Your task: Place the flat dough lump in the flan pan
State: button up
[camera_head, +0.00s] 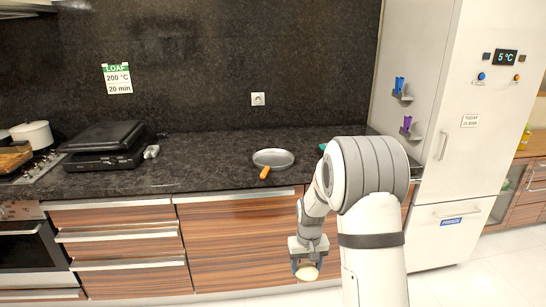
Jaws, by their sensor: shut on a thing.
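A pale, rounded dough lump (308,272) is between the fingers of my gripper (305,266). My gripper points down and is shut on the lump, in front of the cabinet fronts and below counter height. The fingers hide part of the lump. A shallow round grey pan (273,157) with an orange handle lies on the dark counter, up and to the left of my gripper. It is the only pan of that shape in view and looks empty. My gripper is well apart from it.
The dark counter (215,160) is clear around the pan. A black contact grill (104,145) and a white pot (33,134) stand at the left. A teal item behind my arm is mostly hidden. A tall fridge (456,125) stands at the right.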

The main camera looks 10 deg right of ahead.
aim_at(274, 162)
jog(key=z, duration=0.05)
jog(key=i, duration=0.9)
